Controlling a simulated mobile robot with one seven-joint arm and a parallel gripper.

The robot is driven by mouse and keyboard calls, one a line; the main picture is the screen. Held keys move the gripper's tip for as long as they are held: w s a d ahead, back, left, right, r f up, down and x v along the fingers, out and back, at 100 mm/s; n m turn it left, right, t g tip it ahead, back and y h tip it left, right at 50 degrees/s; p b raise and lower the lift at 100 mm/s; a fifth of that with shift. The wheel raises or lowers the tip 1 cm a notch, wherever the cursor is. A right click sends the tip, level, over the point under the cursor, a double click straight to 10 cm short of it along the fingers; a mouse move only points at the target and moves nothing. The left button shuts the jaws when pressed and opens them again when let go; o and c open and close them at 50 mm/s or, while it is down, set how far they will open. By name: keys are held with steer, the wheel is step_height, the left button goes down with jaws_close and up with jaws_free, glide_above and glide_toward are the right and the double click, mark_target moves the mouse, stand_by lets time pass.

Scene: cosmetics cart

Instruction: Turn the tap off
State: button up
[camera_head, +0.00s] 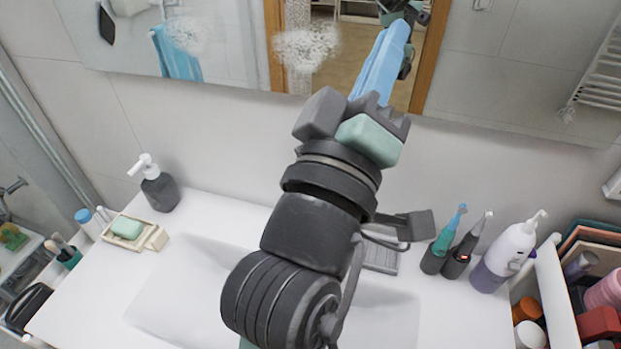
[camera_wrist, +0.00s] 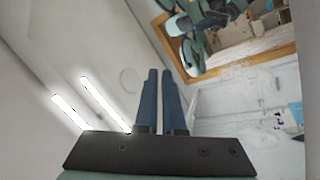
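I cannot make out the tap in either view; my arm covers the middle of the sink (camera_head: 185,285) in the head view. A grey ridged piece (camera_head: 381,259) shows partly beside my arm at the back of the sink, and I cannot tell what it is. My gripper (camera_head: 395,30) is raised above the sink and points up toward the mirror, its blue fingers close together. In the wrist view my gripper (camera_wrist: 160,72) has its fingers side by side with only a thin gap and nothing held between them.
The mirror (camera_head: 225,50) stands close to my fingers. A dark soap dispenser (camera_head: 160,190) and a soap dish (camera_head: 152,241) are at left. Two electric toothbrushes (camera_head: 438,252) (camera_head: 462,257) and a white-purple pump bottle (camera_head: 505,257) stand at right. A white organizer (camera_head: 556,295) is farther right.

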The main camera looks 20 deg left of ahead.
steer(key=a+f+n, duration=0.1)
steer(key=f+n, duration=0.1)
steer(key=f, duration=0.2)
steer(key=a+f+n+g+b, duration=0.1)
steer(key=a+f+n, duration=0.1)
steer(key=f, duration=0.3)
steer(key=a+f+n+g+b, duration=0.1)
steer(key=f+n, duration=0.2)
steer(key=f, duration=0.2)
steer(key=shift+s+a+y, duration=0.2)
steer(key=shift+a+y, duration=0.1)
steer(key=shift+a, duration=0.05)
jaws_close()
steer(key=s+a+f+n+y+b, duration=0.1)
steer(key=s+a+f+n+b, duration=0.1)
steer(key=s+f+n, duration=0.2)
steer(key=s+a+f+n+g+b, duration=0.1)
steer(key=s+a+f+n+b, duration=0.1)
steer(key=f+n, duration=0.7)
steer(key=s+a+f+n+y+b, duration=0.1)
steer(key=s+a+f+n+b, duration=0.1)
steer(key=s+a+f+n, duration=0.2)
step_height(320, 180, down, 8)
steer(key=s+n, duration=0.1)
steer(key=n, duration=0.2)
steer(key=shift+s+r+n+g+y, duration=0.15)
steer(key=shift+s+n+g+y, duration=0.15)
steer(key=shift+s+g, duration=0.1)
steer(key=shift+w, duration=0.1)
